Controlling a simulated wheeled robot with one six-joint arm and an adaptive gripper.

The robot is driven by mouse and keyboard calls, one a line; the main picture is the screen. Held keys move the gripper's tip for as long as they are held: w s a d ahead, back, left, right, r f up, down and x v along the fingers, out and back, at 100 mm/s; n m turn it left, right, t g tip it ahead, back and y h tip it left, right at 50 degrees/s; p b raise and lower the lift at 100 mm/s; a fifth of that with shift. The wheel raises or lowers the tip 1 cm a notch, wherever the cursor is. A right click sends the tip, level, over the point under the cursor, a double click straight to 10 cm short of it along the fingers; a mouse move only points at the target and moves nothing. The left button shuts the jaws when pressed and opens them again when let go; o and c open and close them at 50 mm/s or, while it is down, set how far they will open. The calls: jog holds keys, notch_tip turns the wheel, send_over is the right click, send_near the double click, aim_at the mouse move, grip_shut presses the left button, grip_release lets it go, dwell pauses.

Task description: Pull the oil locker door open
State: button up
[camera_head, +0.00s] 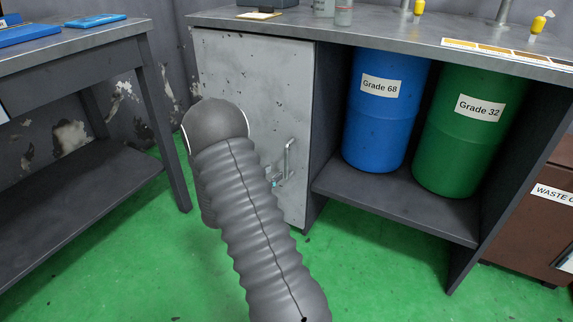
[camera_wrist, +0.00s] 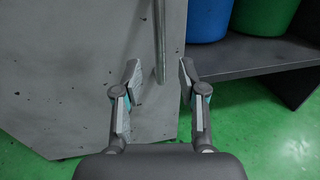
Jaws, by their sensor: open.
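The oil locker door (camera_head: 262,95) is a scuffed light grey panel under the left part of the workbench, and it looks shut. Its vertical metal bar handle (camera_head: 289,158) is near the door's right edge. In the wrist view the handle (camera_wrist: 160,40) hangs down from the top, with its lower end between my fingertips. My gripper (camera_wrist: 160,80) is open, one finger on each side of the handle, with gaps visible. In the head view my gripper (camera_head: 277,178) is mostly hidden behind my arm, close to the handle.
A blue drum (camera_head: 382,120) and a green drum (camera_head: 462,145) stand on the open shelf (camera_head: 395,205) right of the door. A dark table (camera_head: 80,50) stands at the left. The green floor (camera_head: 170,260) before the door is clear. A brown waste container (camera_head: 545,220) is at the right.

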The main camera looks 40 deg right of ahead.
send_over(287, 177)
jog(key=shift+w+d, duration=0.2)
jog(key=shift+w, duration=0.15)
grip_shut()
